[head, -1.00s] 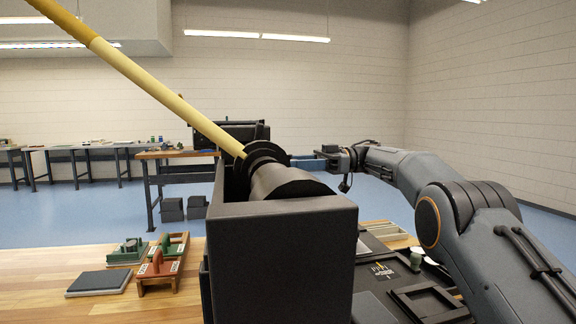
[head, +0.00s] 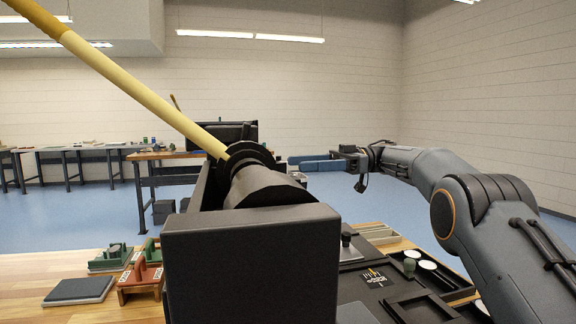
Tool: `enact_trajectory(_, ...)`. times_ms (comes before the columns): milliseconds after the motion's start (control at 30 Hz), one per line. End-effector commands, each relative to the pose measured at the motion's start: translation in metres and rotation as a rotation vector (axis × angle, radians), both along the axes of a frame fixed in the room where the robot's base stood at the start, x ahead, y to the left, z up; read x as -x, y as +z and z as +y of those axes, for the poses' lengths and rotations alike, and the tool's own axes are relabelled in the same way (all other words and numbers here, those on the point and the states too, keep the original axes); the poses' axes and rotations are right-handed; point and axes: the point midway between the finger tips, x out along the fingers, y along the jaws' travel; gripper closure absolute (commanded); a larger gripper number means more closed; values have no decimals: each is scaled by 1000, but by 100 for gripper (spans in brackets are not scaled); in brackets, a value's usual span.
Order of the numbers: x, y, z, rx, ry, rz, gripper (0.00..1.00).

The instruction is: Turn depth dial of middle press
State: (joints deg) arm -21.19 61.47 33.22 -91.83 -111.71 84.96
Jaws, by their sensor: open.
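A large black press (head: 250,262) fills the middle foreground, with a long pale yellow lever (head: 130,88) rising to the upper left. A dark round flange (head: 248,157) and a thick cylinder (head: 262,188) sit on top of it. I cannot tell which part is the depth dial, or whether this is the middle press. My gripper (head: 300,162) reaches in from the right, just right of the flange in the picture. Its blue fingers are apart and hold nothing. I cannot judge their depth gap to the press.
Another dark press (head: 228,134) stands beyond. On the wooden bench at left are a grey pad (head: 78,290), a red fixture (head: 142,278) and a green one (head: 110,258).

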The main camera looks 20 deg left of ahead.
Motion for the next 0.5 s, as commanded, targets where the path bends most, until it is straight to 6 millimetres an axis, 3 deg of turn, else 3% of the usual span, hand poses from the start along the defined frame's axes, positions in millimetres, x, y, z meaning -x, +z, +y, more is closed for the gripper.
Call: enact_trajectory(500,8,6,10,-7,-4,7,40)
